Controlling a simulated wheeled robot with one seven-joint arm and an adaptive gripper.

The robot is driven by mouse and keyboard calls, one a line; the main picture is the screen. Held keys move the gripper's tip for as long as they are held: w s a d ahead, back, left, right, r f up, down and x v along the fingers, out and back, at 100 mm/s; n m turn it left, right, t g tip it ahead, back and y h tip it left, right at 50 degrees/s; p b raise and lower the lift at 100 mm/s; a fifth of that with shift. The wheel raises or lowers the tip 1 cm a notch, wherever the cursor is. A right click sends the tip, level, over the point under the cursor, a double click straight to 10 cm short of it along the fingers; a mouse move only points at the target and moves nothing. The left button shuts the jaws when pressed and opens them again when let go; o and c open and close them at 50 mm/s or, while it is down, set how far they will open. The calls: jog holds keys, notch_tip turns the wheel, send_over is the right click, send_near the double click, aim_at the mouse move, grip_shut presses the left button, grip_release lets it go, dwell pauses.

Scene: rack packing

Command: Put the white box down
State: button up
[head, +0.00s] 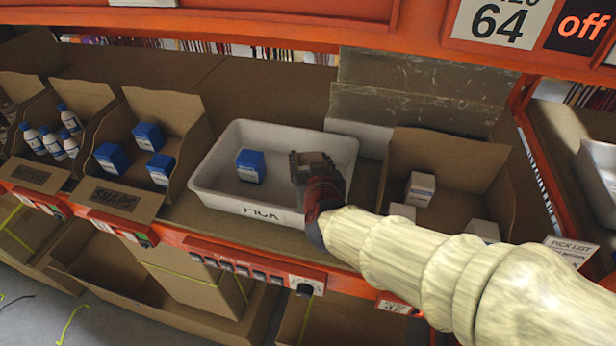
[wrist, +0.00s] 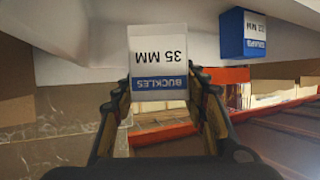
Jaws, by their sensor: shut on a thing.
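The white box (wrist: 158,58), with a blue band and upside-down lettering "BUCKLES 35 MM", is between the fingers of my gripper (wrist: 160,90) in the wrist view. The fingers are shut on its sides. In the head view my gripper (head: 315,168) is over the right part of the white tote (head: 209,177) marked "PICK". I cannot make out the held box there, nor tell whether it touches the tote floor.
A blue box (head: 250,167) is in the tote, left of my gripper; it also shows in the wrist view (wrist: 241,33). To the left are a cardboard bin of blue boxes (head: 147,137) and one of white bottles (head: 70,120). The tote's middle floor looks clear.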

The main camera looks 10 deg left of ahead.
jog(key=shift+w+a+f, duration=0.2)
jog(key=shift+w+f, duration=0.6)
jog(key=shift+f, duration=0.15)
jog(key=f, duration=0.2)
jog(key=f+b, duration=0.1)
jog(key=shift+w+a+f, duration=0.1)
jog(key=shift+w+f, duration=0.05)
jog(key=shift+w, duration=0.15)
jog(key=shift+s, duration=0.1)
jog(key=shift+f, duration=0.1)
jog(key=shift+f, duration=0.15)
jog(key=o, duration=1.3)
